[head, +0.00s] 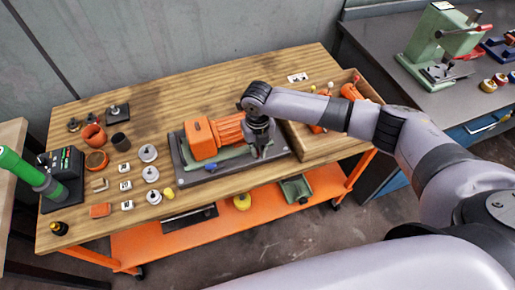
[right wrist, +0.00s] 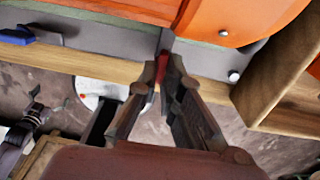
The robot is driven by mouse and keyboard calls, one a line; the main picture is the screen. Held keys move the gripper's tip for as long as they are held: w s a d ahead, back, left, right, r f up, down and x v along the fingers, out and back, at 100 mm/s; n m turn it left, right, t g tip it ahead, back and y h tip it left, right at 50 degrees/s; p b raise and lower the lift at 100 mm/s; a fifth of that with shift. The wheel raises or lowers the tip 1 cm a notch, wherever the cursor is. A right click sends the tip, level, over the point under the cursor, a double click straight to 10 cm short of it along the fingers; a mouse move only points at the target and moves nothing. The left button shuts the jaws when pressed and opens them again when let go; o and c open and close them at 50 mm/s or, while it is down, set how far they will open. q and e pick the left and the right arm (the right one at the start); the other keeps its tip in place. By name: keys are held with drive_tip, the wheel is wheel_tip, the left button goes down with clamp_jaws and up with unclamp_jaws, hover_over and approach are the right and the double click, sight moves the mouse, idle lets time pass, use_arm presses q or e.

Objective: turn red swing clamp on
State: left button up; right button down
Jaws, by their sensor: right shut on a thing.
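My right gripper (head: 262,146) reaches down at the right end of the orange motor-like unit (head: 205,136), by the front edge of its dark base plate (head: 183,168). In the right wrist view my right gripper (right wrist: 163,72) has its fingertips closed around a small red piece, the red swing clamp (right wrist: 163,79). A grey metal bar (right wrist: 167,42) stands just beyond the fingertips. Most of the clamp is hidden by the fingers, and in the head view the gripper covers it. My left gripper is not in view.
A blue clamp (head: 212,166) sits on the plate's front edge. A wooden box (head: 302,146) stands close on the right. Small blocks, weights and cups lie on the left of the wooden table (head: 155,103). A green press (head: 437,45) stands on the bench behind right.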

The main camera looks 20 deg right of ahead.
idle(0.3)
drive_tip(key=c, duration=1.7)
unclamp_jaws()
drive_tip(key=shift+r, duration=0.1)
wheel_tip(320, 180, up, 12)
drive_tip(key=shift+f, duration=0.1)
